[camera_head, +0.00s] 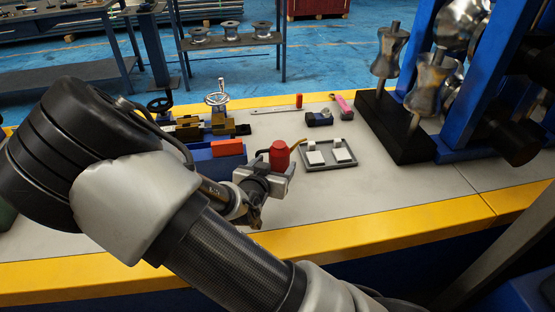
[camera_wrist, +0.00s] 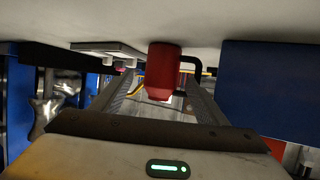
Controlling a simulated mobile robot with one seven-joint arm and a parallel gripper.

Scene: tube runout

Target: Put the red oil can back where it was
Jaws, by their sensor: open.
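The red oil can (camera_head: 279,156) stands upright on the grey bench top, with a thin yellow spout pointing up and right. My gripper (camera_head: 268,177) is open, low over the bench, just in front of the can in the head view and hiding its lower part. In the wrist view, where the bench top lies at the upper edge, the red can (camera_wrist: 162,72) with its black handle shows between the lines of my two open fingers. I cannot tell whether either finger touches it.
A grey tray (camera_head: 329,164) with two white blocks sits close right of the can. A blue bin (camera_head: 203,164) with an orange block stands close left. Behind are a vise (camera_head: 217,100), a wrench (camera_head: 270,109) and a pink-handled tool (camera_head: 342,104). Blue machinery (camera_head: 470,140) stands right.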

